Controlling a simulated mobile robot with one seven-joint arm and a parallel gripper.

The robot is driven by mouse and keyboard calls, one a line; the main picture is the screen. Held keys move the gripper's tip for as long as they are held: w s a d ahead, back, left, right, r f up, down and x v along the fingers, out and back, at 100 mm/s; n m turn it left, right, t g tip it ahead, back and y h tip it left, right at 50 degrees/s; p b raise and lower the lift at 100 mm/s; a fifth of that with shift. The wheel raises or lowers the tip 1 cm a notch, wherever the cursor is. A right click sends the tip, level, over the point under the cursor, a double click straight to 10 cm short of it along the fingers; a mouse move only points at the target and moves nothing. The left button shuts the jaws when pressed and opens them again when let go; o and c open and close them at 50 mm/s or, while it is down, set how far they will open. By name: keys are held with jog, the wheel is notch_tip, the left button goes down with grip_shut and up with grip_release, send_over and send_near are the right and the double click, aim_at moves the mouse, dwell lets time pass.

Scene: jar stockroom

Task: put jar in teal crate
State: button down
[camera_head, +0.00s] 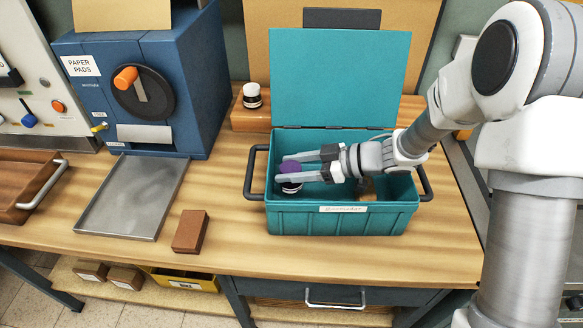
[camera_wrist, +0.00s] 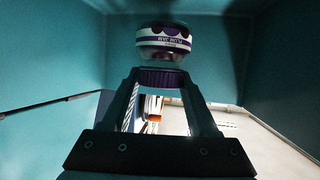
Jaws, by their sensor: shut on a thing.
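The teal crate (camera_head: 340,222) stands on the wooden bench with its lid (camera_head: 340,80) up and open. My gripper (camera_head: 284,168) lies nearly level within the crate's mouth, pointing left, and is shut on the purple lid of a jar (camera_head: 291,187). The jar is upright at the crate's left end; whether it touches the floor is hidden. In the wrist view the jar (camera_wrist: 163,40) has a white and purple label, its purple lid is between my fingertips (camera_wrist: 160,80), and teal walls surround it.
A small brownish thing (camera_head: 367,187) shows inside the crate under my wrist. A blue machine (camera_head: 140,90), metal tray (camera_head: 135,197) and brown block (camera_head: 190,231) are on the left. Black handles flank the crate.

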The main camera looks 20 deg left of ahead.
jog(key=shift+f, duration=0.1)
jog(key=shift+f, duration=0.5)
jog(key=shift+c, duration=0.8)
grip_release()
jog(key=shift+r, duration=0.1)
jog(key=shift+r, duration=0.35)
jog(key=s+p+v, duration=0.1)
jog(key=v, duration=0.6)
jog(key=shift+w+d+r+p, duration=0.25)
jog(key=shift+w+p, duration=0.1)
jog(key=shift+w, duration=0.15)
